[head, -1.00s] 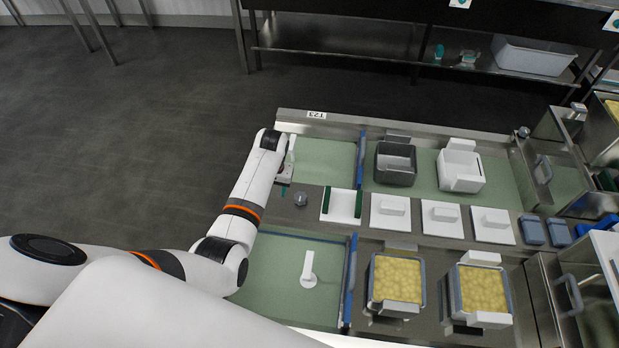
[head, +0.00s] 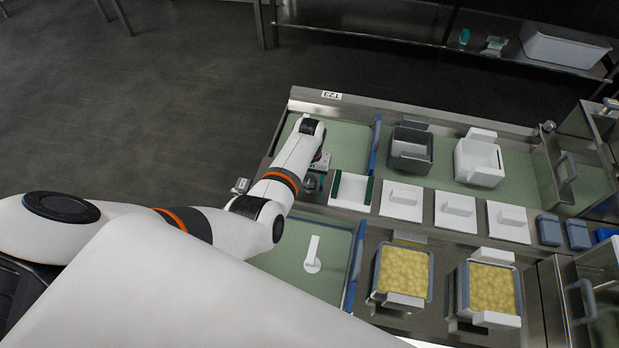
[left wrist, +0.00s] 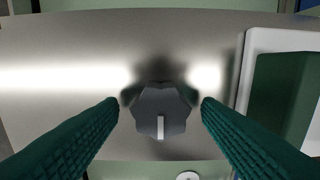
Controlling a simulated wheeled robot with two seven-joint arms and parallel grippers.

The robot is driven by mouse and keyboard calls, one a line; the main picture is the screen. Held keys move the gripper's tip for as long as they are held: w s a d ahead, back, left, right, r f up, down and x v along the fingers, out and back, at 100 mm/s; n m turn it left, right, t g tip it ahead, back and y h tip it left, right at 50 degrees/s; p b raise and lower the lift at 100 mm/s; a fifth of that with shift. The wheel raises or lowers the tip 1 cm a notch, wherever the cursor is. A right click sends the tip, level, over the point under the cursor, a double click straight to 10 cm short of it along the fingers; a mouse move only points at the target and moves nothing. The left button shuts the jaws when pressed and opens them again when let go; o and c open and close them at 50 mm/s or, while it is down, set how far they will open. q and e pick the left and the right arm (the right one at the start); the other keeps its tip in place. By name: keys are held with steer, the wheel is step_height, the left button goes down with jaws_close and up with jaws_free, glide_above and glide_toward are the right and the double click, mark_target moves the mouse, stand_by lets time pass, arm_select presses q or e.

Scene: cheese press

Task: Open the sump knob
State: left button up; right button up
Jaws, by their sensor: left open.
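The sump knob (left wrist: 160,112) is a grey faceted knob with a pale pointer mark, set on a steel strip (left wrist: 60,75). In the left wrist view it lies centred between the two green fingers of my left gripper (left wrist: 160,108), which is open. The fingers stand one on each side of the knob, and I cannot tell whether they touch it. In the head view the knob (head: 312,184) shows only partly beside my left forearm, and the gripper (head: 313,190) is mostly hidden by the arm. My right gripper is not in view.
A white holder with green sides (head: 352,190) stands close right of the knob. White lids (head: 402,201) lie further right. Green basins lie behind and in front, the front one with a white lever (head: 312,255). Two yellow-filled moulds (head: 403,270) stand at front right.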

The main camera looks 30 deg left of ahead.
arm_select(q)
steer(key=shift+f, duration=0.2)
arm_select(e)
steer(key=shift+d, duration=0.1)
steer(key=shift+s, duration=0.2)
arm_select(q)
steer(key=c, duration=0.9)
steer(key=shift+c, duration=0.2)
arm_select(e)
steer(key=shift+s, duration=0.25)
